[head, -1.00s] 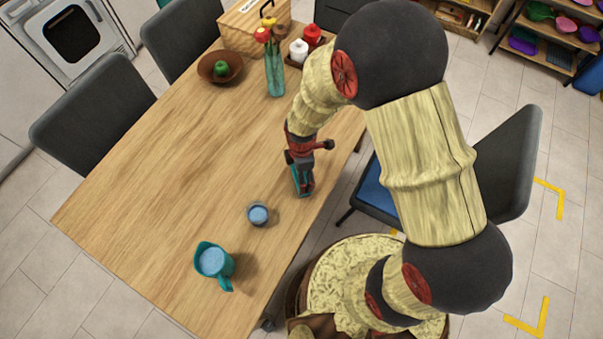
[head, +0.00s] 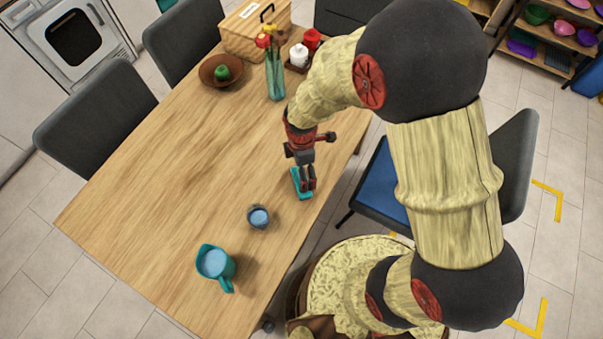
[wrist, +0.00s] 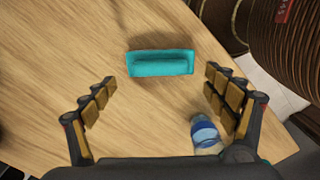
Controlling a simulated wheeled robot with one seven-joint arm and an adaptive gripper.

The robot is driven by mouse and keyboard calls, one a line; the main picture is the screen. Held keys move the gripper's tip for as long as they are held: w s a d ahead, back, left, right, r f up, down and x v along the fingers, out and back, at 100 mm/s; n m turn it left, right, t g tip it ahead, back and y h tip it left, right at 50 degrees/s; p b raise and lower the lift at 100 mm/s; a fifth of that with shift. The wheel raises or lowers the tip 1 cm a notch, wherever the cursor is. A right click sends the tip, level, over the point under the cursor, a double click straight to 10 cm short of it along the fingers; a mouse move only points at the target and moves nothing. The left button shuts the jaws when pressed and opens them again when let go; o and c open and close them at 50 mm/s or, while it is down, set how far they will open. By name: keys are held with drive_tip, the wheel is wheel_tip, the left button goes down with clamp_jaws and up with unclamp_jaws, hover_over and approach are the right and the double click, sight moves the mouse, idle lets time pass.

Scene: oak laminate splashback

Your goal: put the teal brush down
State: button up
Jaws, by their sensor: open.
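The teal brush (head: 299,184) lies on the wooden table (head: 150,205) near its right edge. In the wrist view the brush (wrist: 160,63) lies crosswise on the wood, ahead of the fingertips and apart from both. My gripper (head: 307,184) is just above and beside the brush in the head view and hides part of it. In the wrist view my gripper (wrist: 160,90) has its two fingers spread wide, with bare wood between them and nothing held.
A bowl with a green fruit (head: 221,70), a flower vase (head: 275,78), a basket (head: 250,35) and condiment bottles (head: 300,54) stand at the far end. The table's left half is clear.

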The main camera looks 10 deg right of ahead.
drive_tip(key=s+d+r+m+t+p, duration=0.1)
drive_tip(key=d+r+m, duration=0.3)
drive_tip(key=r, duration=0.8)
drive_tip(key=s+d+r+m+t, duration=0.1)
drive_tip(key=d+r+m+t, duration=0.3)
drive_tip(key=r, duration=0.8)
drive_tip(key=s+d+r+m, duration=0.4)
drive_tip(key=s+r+m, duration=0.6)
drive_tip(key=r+m, duration=0.1)
drive_tip(key=shift+s+t, duration=0.2)
drive_tip(key=shift+t, duration=0.1)
drive_tip(key=shift+f, duration=0.1)
drive_tip(key=shift+f+b, duration=0.85)
drive_tip(key=shift+b, duration=0.05)
drive_tip(key=shift+c, duration=0.2)
